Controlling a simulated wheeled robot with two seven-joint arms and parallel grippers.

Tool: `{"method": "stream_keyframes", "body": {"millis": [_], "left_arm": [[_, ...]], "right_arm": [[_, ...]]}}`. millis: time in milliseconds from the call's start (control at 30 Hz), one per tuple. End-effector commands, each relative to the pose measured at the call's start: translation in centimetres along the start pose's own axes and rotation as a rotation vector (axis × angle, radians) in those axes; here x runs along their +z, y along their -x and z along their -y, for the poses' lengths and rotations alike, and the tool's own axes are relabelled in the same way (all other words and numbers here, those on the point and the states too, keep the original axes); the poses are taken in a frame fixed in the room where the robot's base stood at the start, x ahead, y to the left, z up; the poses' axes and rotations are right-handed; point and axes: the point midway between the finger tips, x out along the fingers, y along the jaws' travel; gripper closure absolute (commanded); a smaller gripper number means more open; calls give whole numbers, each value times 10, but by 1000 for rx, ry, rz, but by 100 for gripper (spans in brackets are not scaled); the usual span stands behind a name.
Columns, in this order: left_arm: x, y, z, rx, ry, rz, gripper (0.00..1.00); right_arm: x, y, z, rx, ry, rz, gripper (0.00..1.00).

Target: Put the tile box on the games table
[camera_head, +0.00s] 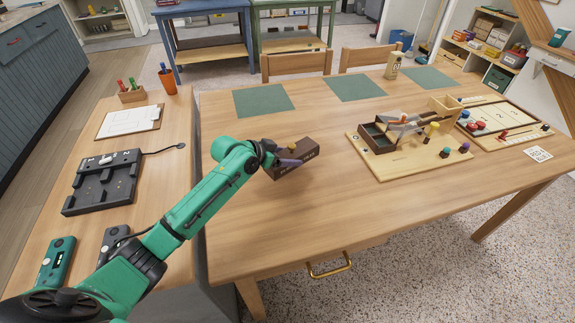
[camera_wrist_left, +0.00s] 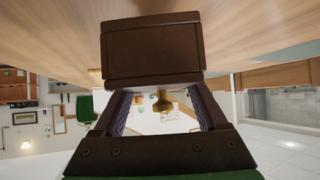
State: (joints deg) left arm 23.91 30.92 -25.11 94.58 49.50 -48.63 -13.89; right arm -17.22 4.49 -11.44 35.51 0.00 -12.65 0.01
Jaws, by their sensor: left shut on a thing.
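My left gripper (camera_head: 284,163) is shut on the tile box, and the green arm comes in from the lower left. In the left wrist view, the tile box (camera_wrist_left: 152,50) fills the upper middle, at the ends of the gripper fingers (camera_wrist_left: 158,93). The tabletop shows close to it. I cannot tell whether the box touches the table. My right gripper is in no view.
A wooden board with a dark tray, pegs and small pieces (camera_head: 410,155) lies to the right. Green mats (camera_head: 264,100) line the far side, with chairs (camera_head: 297,63) behind. A side table on the left holds a black dock (camera_head: 103,182). The front middle of the games table is clear.

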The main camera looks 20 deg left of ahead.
Motion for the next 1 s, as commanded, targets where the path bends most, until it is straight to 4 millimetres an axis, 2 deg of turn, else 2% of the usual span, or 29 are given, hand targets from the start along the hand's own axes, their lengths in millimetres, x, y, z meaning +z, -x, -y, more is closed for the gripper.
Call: {"method": "stream_keyframes", "body": {"millis": [100, 200, 467, 500, 533, 567, 867, 1000], "left_arm": [[20, -14, -1, 2, 4, 1, 99], [31, -21, 0, 0, 1, 0, 99], [33, -22, 0, 0, -1, -1, 99], [34, -23, -1, 1, 0, 2, 18], [34, -23, -1, 1, 0, 2, 6], [34, -23, -1, 1, 0, 2, 0], [33, -19, 0, 0, 0, 2, 0], [34, 1, 0, 0, 0, 4, 0]], "right_arm": [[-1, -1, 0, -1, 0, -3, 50], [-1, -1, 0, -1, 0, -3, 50], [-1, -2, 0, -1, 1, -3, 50], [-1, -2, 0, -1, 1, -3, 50], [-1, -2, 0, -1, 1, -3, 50], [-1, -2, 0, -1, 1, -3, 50], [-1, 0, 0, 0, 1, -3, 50], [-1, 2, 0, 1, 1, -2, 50]]}}
